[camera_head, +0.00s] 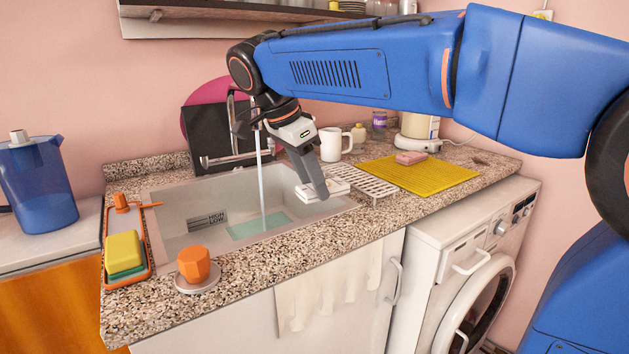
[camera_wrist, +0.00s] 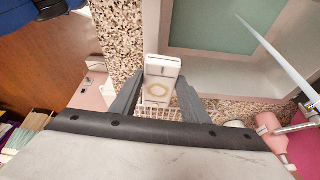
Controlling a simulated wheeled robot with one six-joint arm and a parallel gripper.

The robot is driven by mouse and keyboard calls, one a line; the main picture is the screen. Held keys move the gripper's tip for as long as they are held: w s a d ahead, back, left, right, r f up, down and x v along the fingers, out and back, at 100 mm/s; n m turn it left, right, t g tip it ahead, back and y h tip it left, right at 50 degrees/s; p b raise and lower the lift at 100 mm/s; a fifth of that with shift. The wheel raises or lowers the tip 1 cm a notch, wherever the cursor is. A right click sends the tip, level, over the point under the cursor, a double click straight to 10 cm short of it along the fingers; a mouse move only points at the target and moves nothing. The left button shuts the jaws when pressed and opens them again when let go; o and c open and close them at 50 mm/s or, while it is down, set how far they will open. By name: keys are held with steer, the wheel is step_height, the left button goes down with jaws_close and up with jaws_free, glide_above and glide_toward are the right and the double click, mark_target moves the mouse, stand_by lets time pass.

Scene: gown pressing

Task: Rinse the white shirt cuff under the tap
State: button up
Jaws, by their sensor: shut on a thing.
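The white shirt cuff (camera_head: 310,190) is a small folded white piece over the right end of the sink. In the wrist view the cuff (camera_wrist: 162,68) has a yellowish ring mark on its face. My gripper (camera_head: 318,188) points down and is shut on the cuff, with one grey finger on each side in the wrist view (camera_wrist: 162,88). The metal tap (camera_head: 232,125) stands at the back of the sink (camera_head: 178,205). Its water stream (camera_head: 261,180) falls into the basin, left of the cuff and apart from it.
A white rack (camera_head: 368,183) and a yellow mat (camera_head: 425,174) with pink soap (camera_head: 410,158) lie right of the sink. A white mug (camera_head: 332,144) stands behind. An orange knob (camera_head: 194,264) and a sponge tray (camera_head: 148,262) are at the front left.

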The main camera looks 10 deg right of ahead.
steer(key=s+a+r+n+t+y, duration=0.2)
steer(key=a+r+n+t, duration=0.15)
steer(key=a+n, duration=0.55)
steer(key=w+a+f, duration=0.2)
steer(key=w, duration=1.2)
steer(key=shift+a+f+g, duration=0.2)
steer(key=shift+a+g, duration=0.15)
stand_by(0.6)
steer(key=shift+d, duration=0.25)
steer(key=shift+w+d, duration=0.1)
steer(key=shift+d, duration=0.25)
steer(key=shift+a, duration=0.25)
stand_by(0.3)
steer(key=shift+a, duration=0.35)
